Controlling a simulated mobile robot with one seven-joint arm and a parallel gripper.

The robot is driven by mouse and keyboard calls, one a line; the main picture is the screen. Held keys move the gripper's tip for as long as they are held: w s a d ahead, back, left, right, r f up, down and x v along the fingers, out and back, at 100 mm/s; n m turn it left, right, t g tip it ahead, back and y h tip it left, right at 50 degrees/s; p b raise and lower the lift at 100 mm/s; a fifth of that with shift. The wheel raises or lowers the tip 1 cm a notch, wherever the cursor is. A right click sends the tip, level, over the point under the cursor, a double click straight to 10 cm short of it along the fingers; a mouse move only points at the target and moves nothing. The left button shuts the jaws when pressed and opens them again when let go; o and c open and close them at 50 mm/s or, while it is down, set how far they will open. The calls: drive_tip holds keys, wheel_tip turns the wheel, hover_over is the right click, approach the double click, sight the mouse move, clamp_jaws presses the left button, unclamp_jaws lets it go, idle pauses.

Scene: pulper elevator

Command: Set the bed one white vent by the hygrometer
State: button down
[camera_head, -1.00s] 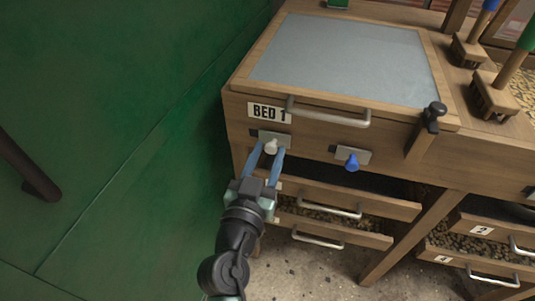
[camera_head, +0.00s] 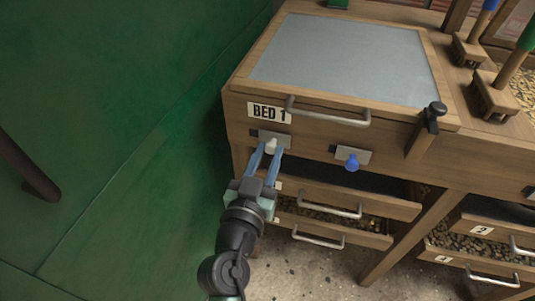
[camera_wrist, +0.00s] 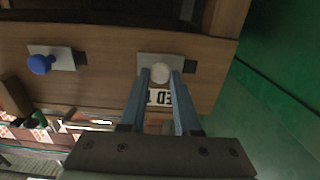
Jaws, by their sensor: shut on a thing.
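The white vent knob (camera_head: 270,146) sits on a grey slide plate (camera_head: 283,138) on the front of bed one, under the "BED 1" label (camera_head: 269,113). My gripper (camera_head: 265,154) is shut on the white knob, one blue finger on each side. The wrist view shows the round white knob (camera_wrist: 160,72) between the fingertips, with its grey plate (camera_wrist: 146,62) behind. A dark slot shows at one end of the plate. I cannot make out a hygrometer in either view.
A blue knob (camera_head: 352,162) on a similar plate is to the right. A metal handle (camera_head: 328,113) and a dark latch (camera_head: 433,116) are above. Pulled-out drawers (camera_head: 376,203) hang below. A green wall (camera_head: 120,130) fills the left.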

idle(0.5)
drive_tip(key=shift+w+a+f+b, duration=0.15)
drive_tip(key=shift+w+a+b, duration=0.05)
drive_tip(key=shift+a+b, duration=0.45)
drive_tip(key=shift+w+a+f+b, duration=0.1)
drive_tip(key=shift+w+a+b, duration=0.05)
drive_tip(key=shift+a+b, duration=0.45)
drive_tip(key=shift+w+a+r, duration=0.1)
drive_tip(key=shift+a+r, duration=0.15)
drive_tip(key=shift+a, duration=0.35)
drive_tip(key=c, duration=0.6)
unclamp_jaws()
drive_tip(key=shift+a, duration=0.1)
drive_tip(key=shift+c, duration=0.2)
drive_tip(key=v, duration=1.3)
